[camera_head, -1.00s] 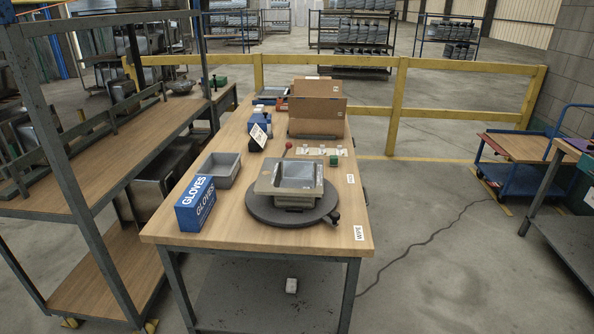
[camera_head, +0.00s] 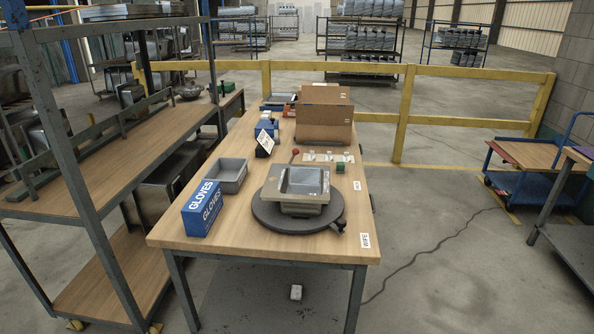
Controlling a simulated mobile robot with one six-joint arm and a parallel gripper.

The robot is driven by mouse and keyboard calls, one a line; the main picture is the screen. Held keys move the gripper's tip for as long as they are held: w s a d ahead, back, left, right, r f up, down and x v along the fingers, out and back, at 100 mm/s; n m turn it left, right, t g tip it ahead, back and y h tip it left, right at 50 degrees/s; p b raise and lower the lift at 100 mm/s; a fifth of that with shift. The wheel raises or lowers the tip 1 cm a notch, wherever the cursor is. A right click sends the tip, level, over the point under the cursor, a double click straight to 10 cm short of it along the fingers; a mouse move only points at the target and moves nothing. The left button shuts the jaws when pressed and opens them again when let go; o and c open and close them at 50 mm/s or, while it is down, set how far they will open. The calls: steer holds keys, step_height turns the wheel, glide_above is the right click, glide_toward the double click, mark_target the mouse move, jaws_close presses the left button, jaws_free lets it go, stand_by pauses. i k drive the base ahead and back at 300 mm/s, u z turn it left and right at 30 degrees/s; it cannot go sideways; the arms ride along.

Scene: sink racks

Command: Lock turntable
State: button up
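The turntable (camera_head: 272,217) is a dark grey round disc on the near part of the wooden table. A small dark knob or clamp (camera_head: 341,225) sticks out at the disc's right front edge. A red ball-topped lever (camera_head: 295,153) stands behind the sink at the left; its lower part is hidden. I cannot tell from this view whether the turntable is locked. My gripper is not in view.
A shelf rack (camera_head: 85,200) stands close at left. Floor to the right (camera_head: 430,230) is open, with a cable across it.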

mark_target(295, 151)
steer(key=u, duration=0.5)
steer(key=i, duration=0.7)
steer(key=u, duration=1.2)
steer(key=i, duration=1.05)
steer(key=u, duration=0.45)
